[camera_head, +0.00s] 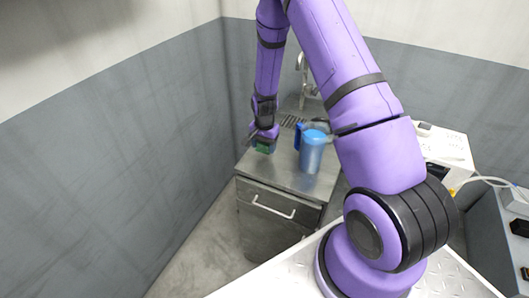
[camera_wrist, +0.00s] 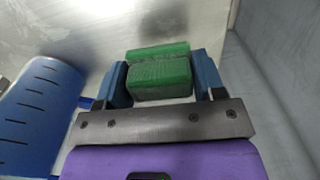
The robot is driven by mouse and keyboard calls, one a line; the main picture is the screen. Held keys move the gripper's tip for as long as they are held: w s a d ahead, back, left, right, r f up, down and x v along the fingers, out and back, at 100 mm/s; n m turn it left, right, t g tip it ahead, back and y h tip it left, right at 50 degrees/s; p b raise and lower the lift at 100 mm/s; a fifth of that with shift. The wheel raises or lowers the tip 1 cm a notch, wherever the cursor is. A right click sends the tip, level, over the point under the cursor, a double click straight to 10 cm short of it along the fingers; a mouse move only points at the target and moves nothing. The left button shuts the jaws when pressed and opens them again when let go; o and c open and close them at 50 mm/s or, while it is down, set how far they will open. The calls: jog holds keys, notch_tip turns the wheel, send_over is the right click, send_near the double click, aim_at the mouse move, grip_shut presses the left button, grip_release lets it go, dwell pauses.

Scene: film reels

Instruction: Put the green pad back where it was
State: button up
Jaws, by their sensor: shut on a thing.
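The green pad (camera_wrist: 160,78) is a small green block between the two blue fingers of my gripper (camera_wrist: 168,82) in the wrist view. My gripper is shut on it. In the head view the green pad (camera_head: 265,147) shows under my gripper (camera_head: 263,137), at the left part of the steel counter (camera_head: 285,173). I cannot tell whether the pad touches the counter or is slightly above it.
A blue pitcher (camera_head: 312,152) stands on the counter to the right of my gripper, and it is close by at the left in the wrist view (camera_wrist: 38,112). A faucet (camera_head: 304,82) is behind. A grey wall (camera_head: 150,140) rises at the left. The counter's front is clear.

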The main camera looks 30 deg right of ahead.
aim_at(265, 152)
jog(key=shift+s+f, duration=0.1)
jog(key=shift+f, duration=1.6)
jog(key=shift+f, duration=0.1)
jog(key=o, duration=1)
jog(key=shift+c, duration=0.2)
